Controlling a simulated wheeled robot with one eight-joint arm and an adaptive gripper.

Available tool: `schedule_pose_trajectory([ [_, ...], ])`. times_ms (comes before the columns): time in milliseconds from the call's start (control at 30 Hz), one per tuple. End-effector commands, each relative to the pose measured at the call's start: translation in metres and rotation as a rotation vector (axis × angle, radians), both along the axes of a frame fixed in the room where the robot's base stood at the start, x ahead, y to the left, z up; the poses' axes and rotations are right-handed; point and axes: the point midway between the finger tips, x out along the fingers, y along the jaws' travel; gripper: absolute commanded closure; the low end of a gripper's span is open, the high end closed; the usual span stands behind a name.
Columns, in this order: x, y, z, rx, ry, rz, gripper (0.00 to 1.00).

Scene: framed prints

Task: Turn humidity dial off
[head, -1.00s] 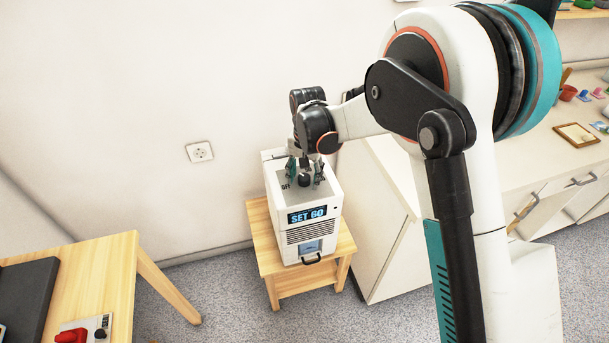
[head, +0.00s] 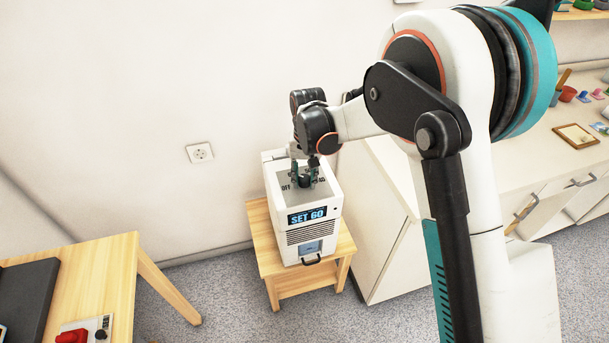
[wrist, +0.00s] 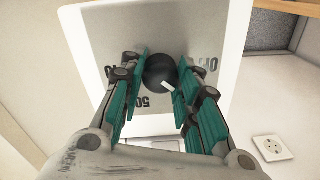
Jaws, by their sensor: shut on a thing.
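The humidity dial is a round black knob (wrist: 160,72) with a white pointer mark, on the grey top panel of a white box-shaped unit (head: 324,220). Its pointer aims toward the lower right in the wrist view. Labels "OFF" and "50" show on the panel; other lettering is partly covered. The unit's front display (head: 307,215) reads "SET 60". My gripper (wrist: 161,82) points down over the panel with its teal fingers on both sides of the knob, shut on it. In the head view my gripper (head: 304,177) covers part of the dial.
The unit stands on a small wooden stool (head: 268,262) against the wall. A white cabinet (head: 385,235) stands close to its right. A wooden table (head: 95,275) is at the lower left. A wall socket (head: 200,152) is behind.

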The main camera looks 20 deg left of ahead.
Motion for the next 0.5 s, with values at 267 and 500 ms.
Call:
schedule_pose_trajectory([
  [267,0.0006,0.0002,0.0003,0.0,0.0,0.26,0.94],
  [500,0.0006,0.0005,0.0001,0.0,0.001,0.476,0.94],
])
